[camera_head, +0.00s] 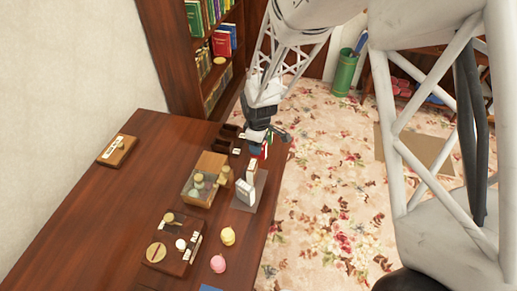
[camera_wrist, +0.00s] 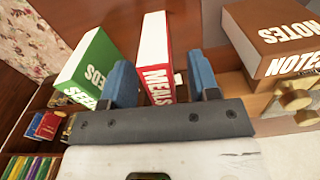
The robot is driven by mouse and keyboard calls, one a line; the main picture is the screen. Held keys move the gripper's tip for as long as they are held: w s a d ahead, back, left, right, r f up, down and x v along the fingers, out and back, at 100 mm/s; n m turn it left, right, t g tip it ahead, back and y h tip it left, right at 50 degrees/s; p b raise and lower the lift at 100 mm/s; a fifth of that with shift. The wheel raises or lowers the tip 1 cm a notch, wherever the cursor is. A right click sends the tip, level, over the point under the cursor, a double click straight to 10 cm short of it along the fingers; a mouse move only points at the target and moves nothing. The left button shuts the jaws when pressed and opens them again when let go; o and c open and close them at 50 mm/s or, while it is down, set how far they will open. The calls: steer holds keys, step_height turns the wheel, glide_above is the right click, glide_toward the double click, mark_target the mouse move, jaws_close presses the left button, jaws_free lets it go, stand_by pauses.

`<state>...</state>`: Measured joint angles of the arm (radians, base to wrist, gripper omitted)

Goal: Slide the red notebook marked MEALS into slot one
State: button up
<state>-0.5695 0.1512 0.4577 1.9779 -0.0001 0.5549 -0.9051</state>
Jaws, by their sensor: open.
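The green notebook (camera_wrist: 90,65) marked SEEDS stands left of the left finger. I cannot make out a slot marked one in either view.
A brown NOTES book (camera_wrist: 272,40) is right of the right finger, near a brass fitting (camera_wrist: 293,97). White upright pieces (camera_head: 249,180) stand on a grey mat (camera_head: 258,196). A glass-topped wooden box (camera_head: 190,180) is left of them.

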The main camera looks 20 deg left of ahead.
stand_by(0.4)
steer(key=c, duration=1)
steer(key=shift+r, duration=0.2)
steer(key=shift+r, duration=4.85)
steer(key=shift+n, duration=0.6)
steer(key=a, duration=1.3)
steer(key=shift+a+r, duration=0.35)
steer(key=shift+a, duration=0.05)
